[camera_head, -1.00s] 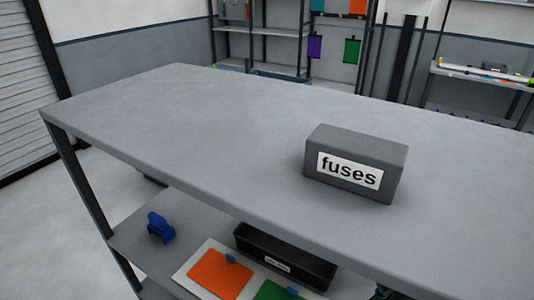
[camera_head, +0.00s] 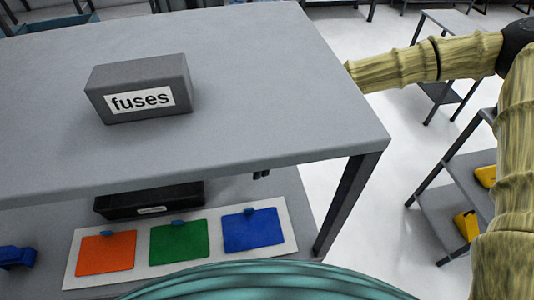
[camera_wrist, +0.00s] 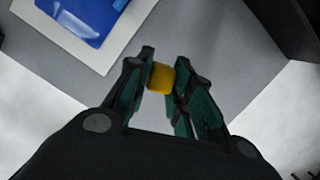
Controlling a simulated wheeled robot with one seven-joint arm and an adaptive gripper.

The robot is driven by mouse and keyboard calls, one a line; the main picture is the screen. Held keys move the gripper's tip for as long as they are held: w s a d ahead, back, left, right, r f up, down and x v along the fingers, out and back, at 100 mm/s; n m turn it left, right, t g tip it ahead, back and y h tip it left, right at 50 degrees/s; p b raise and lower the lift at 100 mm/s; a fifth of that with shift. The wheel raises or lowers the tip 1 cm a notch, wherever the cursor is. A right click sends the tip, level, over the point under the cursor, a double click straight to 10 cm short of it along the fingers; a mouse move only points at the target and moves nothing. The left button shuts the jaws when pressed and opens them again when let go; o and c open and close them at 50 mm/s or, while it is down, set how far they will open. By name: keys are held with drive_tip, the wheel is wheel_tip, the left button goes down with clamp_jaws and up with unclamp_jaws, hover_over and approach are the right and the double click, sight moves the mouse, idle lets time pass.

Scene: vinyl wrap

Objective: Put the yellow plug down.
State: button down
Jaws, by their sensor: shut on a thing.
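In the wrist view, my gripper (camera_wrist: 162,68) is shut on a small yellow plug (camera_wrist: 161,78), held between the fingertips. Its lower part is partly hidden by the fingers. Behind it are the grey lower shelf and pale floor; I see no clear contact with the shelf. In the head view, my arm passes behind the table's right edge, and the tabletop (camera_head: 250,110) hides the gripper and plug.
A grey fuses box (camera_head: 140,88) stands on the tabletop. Below, a white board (camera_head: 292,222) carries orange (camera_head: 107,254), green (camera_head: 179,242) and blue (camera_head: 253,231) patches. A black bin (camera_head: 150,202) stands behind it. A table leg (camera_head: 347,205) rises at right.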

drive_tip(key=w+d, duration=0.1)
drive_tip(key=w, duration=0.1)
drive_tip(key=w+p, duration=0.1)
drive_tip(key=w, duration=0.1)
drive_tip(key=w+d+p, duration=0.1)
drive_tip(key=w, duration=0.1)
drive_tip(key=shift+d+f, duration=0.25)
drive_tip(key=shift+d, duration=0.1)
drive_tip(key=shift+s+f+p, duration=0.1)
drive_tip(key=shift+f+p, duration=0.95)
drive_tip(key=shift+f, duration=0.8)
drive_tip(key=c, duration=1.3)
unclamp_jaws()
drive_tip(key=shift+f, duration=0.1)
drive_tip(key=shift+o, duration=0.2)
drive_tip(key=b+v, duration=0.3)
drive_tip(key=v, duration=0.4)
drive_tip(key=shift+r, duration=0.4)
